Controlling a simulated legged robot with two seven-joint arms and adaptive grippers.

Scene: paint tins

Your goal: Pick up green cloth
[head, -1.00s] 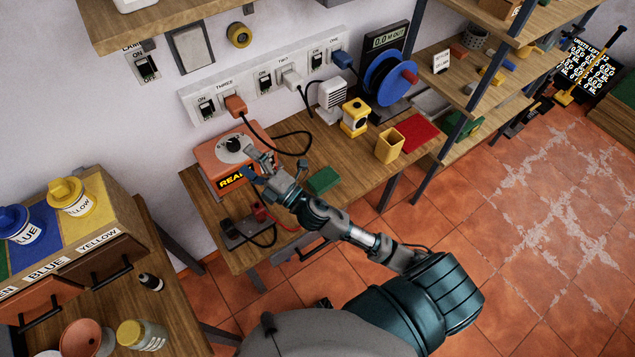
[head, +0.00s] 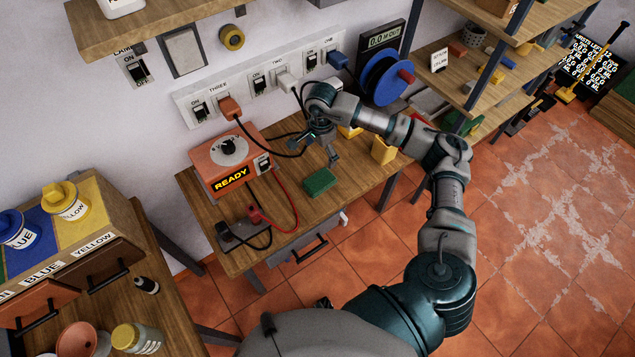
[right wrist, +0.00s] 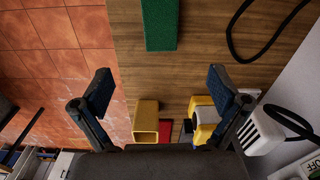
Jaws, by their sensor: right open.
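The green cloth (head: 320,181), a small folded block shape, lies on the wooden workbench (head: 290,238) near its front edge. In the right wrist view the green cloth (right wrist: 160,24) shows at the top middle, beyond the fingertips. My right gripper (head: 319,151) is above the bench, a little behind the cloth in the head view, with its fingers pointing down. In the right wrist view the right gripper (right wrist: 162,82) has its two fingers wide apart with nothing between them. It is not touching the cloth. My left gripper is not in view.
An orange box reading READY (head: 226,165) stands left of the cloth, with red and black cables nearby. A yellow open box (head: 384,150) and a blue reel (head: 387,78) stand to the right. A white block (right wrist: 263,130) is beside my right gripper.

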